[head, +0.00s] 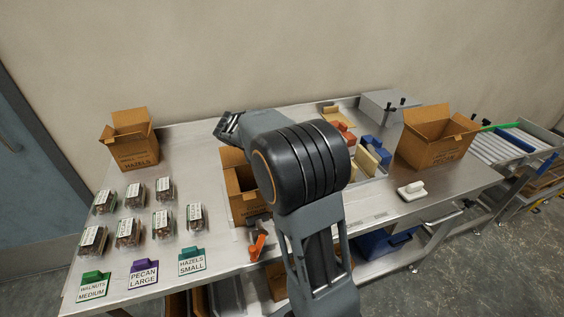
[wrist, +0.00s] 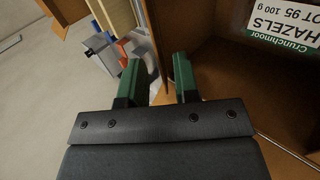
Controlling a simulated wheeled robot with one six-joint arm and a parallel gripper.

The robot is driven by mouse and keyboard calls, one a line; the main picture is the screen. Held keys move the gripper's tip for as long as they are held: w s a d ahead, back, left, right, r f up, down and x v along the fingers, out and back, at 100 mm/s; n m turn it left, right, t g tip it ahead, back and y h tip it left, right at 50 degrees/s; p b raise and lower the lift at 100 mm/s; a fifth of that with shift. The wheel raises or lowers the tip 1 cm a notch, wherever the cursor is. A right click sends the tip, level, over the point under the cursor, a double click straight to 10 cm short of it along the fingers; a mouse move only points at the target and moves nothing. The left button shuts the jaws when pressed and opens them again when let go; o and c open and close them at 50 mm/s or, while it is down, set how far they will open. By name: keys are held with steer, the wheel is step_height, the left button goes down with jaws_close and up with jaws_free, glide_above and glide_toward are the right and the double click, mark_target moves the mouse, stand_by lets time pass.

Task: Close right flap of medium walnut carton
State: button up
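A brown open-topped carton (head: 240,184) stands in the middle of the table, partly hidden behind my arm; I cannot read its print, so I cannot confirm it is the medium walnut one. In the wrist view a brown cardboard interior (wrist: 220,66) fills the right side. A white label reading "HAZELS" (wrist: 284,24) shows inside it. My gripper (wrist: 157,68) has its two green fingers apart, with a cardboard edge in view between and beyond them; contact cannot be told. In the head view my gripper (head: 229,126) is above the back of this carton. The right flap is not clearly visible.
A carton marked HAZELS (head: 130,142) stands back left, and a larger open carton (head: 437,139) stands right. Several clamshell trays (head: 127,232) and the walnuts sign (head: 93,285) fill the left front. An orange tool (head: 257,246) lies near the front edge.

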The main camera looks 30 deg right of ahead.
steer(key=v, duration=1.2)
steer(key=shift+d, duration=0.1)
steer(key=shift+c, duration=0.6)
steer(key=s+d+m, duration=0.1)
steer(key=d, duration=0.2)
steer(key=s+d+m+g+y+p, duration=0.1)
steer(key=d, duration=0.3)
steer(key=s+d+m+g, duration=0.1)
steer(key=d, duration=0.2)
steer(key=shift+s+d+r+y, duration=0.2)
steer(key=shift+d+r+y, duration=0.1)
steer(key=shift+d+r, duration=0.05)
jaws_close()
steer(key=s+d+m+t+y+p, duration=0.25)
steer(key=s+d+y, duration=0.35)
steer(key=d+y, duration=0.35)
steer(key=w+a+r+n+t+y, duration=0.2)
steer(key=w+a+r+n+t, duration=0.1)
steer(key=n, duration=0.2)
steer(key=shift+n, duration=0.25)
steer(key=shift+w+a+r+b+x, duration=0.15)
steer(key=shift+a+x, duration=0.1)
steer(key=shift+x, duration=2)
steer(key=shift+w+a+r+b+x, duration=0.1)
steer(key=shift+a+b+x, duration=0.15)
steer(key=shift+x, duration=2)
steer(key=shift+a+r+b+x, duration=0.1)
steer(key=shift+a+x, duration=0.2)
steer(key=shift+x, duration=1.9)
